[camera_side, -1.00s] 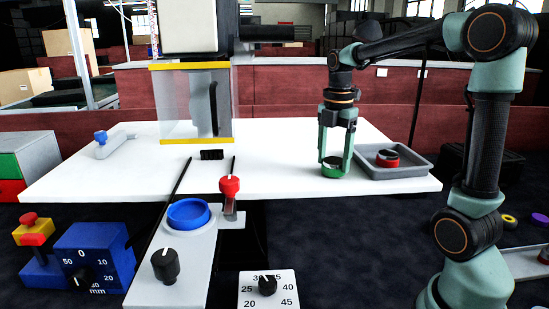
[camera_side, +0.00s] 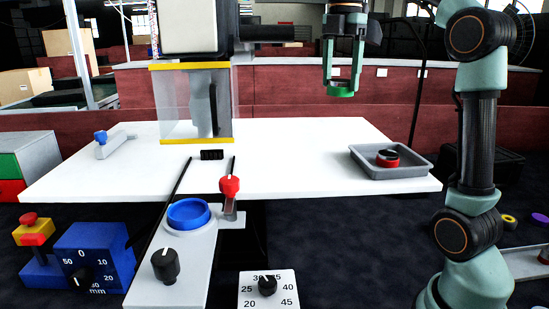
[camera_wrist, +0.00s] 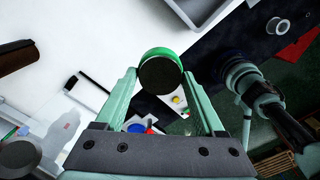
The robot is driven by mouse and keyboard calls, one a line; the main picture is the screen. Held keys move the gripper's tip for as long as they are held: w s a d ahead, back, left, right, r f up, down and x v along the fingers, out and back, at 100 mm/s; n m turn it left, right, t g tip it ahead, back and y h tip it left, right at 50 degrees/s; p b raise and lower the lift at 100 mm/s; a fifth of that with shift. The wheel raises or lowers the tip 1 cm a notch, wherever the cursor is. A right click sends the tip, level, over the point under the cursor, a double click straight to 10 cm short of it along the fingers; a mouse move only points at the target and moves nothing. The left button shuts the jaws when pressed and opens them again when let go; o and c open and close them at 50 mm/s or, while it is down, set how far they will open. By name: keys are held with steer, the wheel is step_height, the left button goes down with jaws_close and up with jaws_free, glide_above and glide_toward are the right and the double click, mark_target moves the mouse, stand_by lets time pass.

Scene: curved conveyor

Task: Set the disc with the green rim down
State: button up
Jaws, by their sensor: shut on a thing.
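My gripper (camera_side: 341,84) is shut on the disc with the green rim (camera_side: 340,91) and holds it high above the white table (camera_side: 300,165). In the wrist view the disc (camera_wrist: 160,71) sits between the two fingertips; its dark face and green rim show. Nothing touches the disc from below.
A grey tray (camera_side: 361,157) at the table's right holds a disc with a red rim (camera_side: 387,158). A clear guarded press (camera_side: 185,105) stands at the back left. A blue ring holder (camera_side: 189,213) and a red-topped knob (camera_side: 230,185) are at the front. The table's middle is clear.

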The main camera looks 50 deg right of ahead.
steer(key=shift+d+r, duration=0.1)
steer(key=shift+r, duration=0.25)
steer(key=m, duration=0.1)
steer(key=d+m, duration=0.1)
steer(key=m, duration=0.2)
steer(key=shift+s+d+f, duration=0.25)
steer(key=shift+s+d, duration=0.05)
steer(key=shift+s, duration=0.1)
steer(key=s+d+f+m, duration=0.35)
steer(key=d+m, duration=0.35)
steer(key=m, duration=1.4)
steer(key=s+a+r+n, duration=0.1)
steer(key=a+r+n, duration=0.2)
steer(key=a+n, duration=0.5)
steer(key=s+a+r+n, duration=0.1)
steer(key=a+r+n, duration=0.35)
steer(key=a, duration=0.65)
steer(key=s+a+r+n, duration=0.1)
steer(key=a+r+n, duration=0.2)
steer(key=a+n, duration=0.55)
steer(key=n, duration=1.4)
glide_above(188, 215)
step_height(188, 215, down, 19)
steer(key=shift+f, duration=2.3)
